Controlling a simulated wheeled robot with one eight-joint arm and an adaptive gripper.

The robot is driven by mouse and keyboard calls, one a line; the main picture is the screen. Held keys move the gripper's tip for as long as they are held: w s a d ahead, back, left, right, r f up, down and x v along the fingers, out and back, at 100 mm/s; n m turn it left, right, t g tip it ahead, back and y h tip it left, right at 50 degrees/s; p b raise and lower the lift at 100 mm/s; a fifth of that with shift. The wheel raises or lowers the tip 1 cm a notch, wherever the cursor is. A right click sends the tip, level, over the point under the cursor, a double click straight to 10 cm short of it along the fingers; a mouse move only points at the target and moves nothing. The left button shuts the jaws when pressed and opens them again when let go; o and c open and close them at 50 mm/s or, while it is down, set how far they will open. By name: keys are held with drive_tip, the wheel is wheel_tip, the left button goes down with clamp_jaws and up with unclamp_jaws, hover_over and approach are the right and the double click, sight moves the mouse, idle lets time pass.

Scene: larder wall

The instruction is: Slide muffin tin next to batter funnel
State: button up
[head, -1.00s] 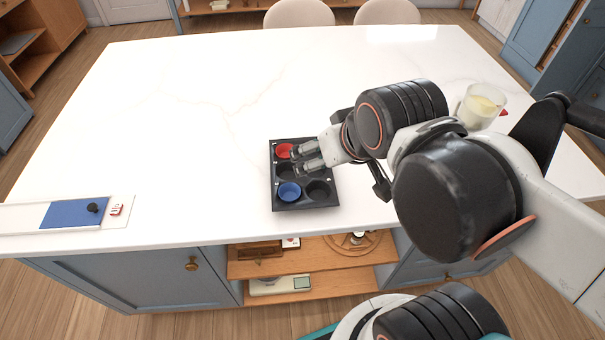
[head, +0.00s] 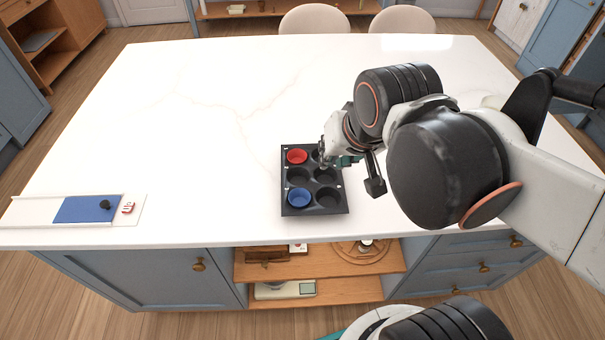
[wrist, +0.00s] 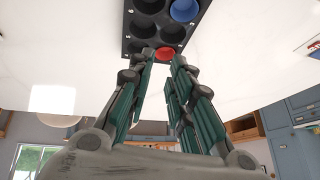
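The dark muffin tin (head: 313,188) lies flat near the front edge of the white counter, with a red cup (head: 297,157) and a blue cup (head: 299,197) in its left wells; the other visible wells look empty. It also shows at the top of the wrist view (wrist: 131,22). My gripper (head: 327,154) is at the tin's upper right, partly over its edge in the head view. In the wrist view its green-padded fingers (wrist: 162,62) are apart, with the red cup beyond the gap. Contact with the tin cannot be told. No batter funnel is recognizable now; my arm covers the counter's right side.
A white board with a blue panel (head: 75,208) and black knob lies at the counter's left front. The middle and back of the counter are clear. Two stools (head: 314,19) stand behind it. Open shelves (head: 330,262) below the front edge hold several items.

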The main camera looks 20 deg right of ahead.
drive_tip(key=w+m+g, duration=0.1)
drive_tip(key=w+m, duration=0.1)
drive_tip(key=w+a+f+m+g, duration=0.1)
drive_tip(key=w+m, duration=0.1)
drive_tip(key=m, duration=0.1)
drive_tip(key=w+f+m+g, duration=0.1)
drive_tip(key=w+m, duration=0.2)
drive_tip(key=shift+a+p, duration=0.15)
drive_tip(key=shift+p, duration=0.15)
clamp_jaws()
drive_tip(key=m+g, duration=0.3)
drive_tip(key=m, duration=0.7)
hover_over(299, 180)
wheel_tip(299, 180, down, 8)
wheel_tip(299, 180, down, 10)
drive_tip(key=b, duration=0.3)
drive_tip(key=shift+r, duration=0.15)
drive_tip(key=s+d, duration=0.2)
drive_tip(key=d, duration=0.6)
drive_tip(key=s+d, duration=0.2)
drive_tip(key=d, duration=0.7)
drive_tip(key=s+d, duration=0.2)
drive_tip(key=d, duration=0.6)
drive_tip(key=shift+s+d, duration=0.25)
drive_tip(key=shift+d, duration=0.05)
